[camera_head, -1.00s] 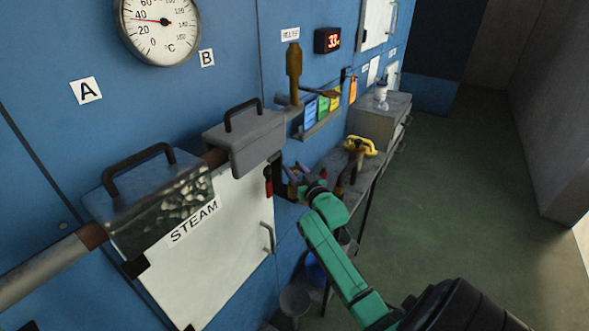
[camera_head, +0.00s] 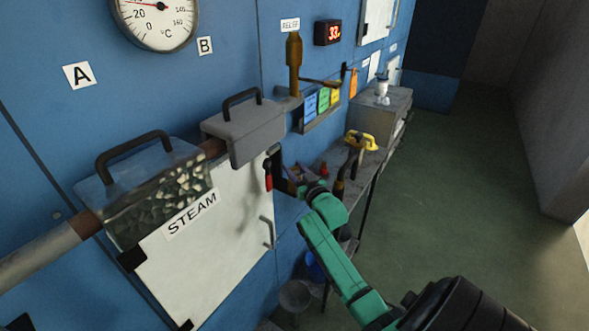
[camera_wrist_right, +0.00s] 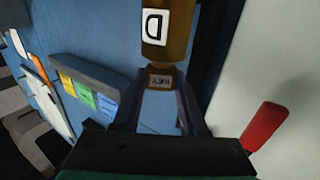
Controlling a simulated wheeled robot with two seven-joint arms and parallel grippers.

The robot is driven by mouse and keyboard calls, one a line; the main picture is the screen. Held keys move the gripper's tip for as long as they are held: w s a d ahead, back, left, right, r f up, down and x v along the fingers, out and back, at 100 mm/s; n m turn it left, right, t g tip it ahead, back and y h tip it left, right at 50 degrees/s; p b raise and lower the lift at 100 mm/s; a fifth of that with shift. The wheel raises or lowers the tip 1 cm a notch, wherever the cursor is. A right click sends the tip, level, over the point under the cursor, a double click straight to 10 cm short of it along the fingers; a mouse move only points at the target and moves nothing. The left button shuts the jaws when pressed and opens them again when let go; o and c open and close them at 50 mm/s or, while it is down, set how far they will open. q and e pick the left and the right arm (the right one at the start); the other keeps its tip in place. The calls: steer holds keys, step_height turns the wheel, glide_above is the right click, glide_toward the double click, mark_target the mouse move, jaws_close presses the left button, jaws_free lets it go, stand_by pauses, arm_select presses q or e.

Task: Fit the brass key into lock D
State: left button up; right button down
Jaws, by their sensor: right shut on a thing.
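Lock D (camera_wrist_right: 165,28), a brass-brown body with a white D label, is at the top of the right wrist view. My right gripper (camera_wrist_right: 160,88) is shut on the key, with a dark finger on each side. The key's end meets the lock's lower edge in this view; I cannot tell how deep it sits. In the head view my right gripper (camera_head: 290,186) is beside the white STEAM door, small and partly hidden. My left gripper is not in view.
A red handle (camera_wrist_right: 264,126) is close to the right of the gripper; it also shows in the head view (camera_head: 268,175). A rack of coloured cards (camera_wrist_right: 85,92) is to the left. A narrow bench (camera_head: 365,172) with a yellow-handled tool (camera_head: 361,141) stands beyond my arm.

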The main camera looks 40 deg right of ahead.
steer(key=shift+c, duration=1.8)
jaws_free()
steer(key=shift+s+a+f, duration=0.1)
steer(key=shift+s+f, duration=0.05)
steer(key=shift+s, duration=0.35)
steer(key=b+v, duration=0.2)
steer(key=v, duration=1.1)
steer(key=shift+s, duration=0.3)
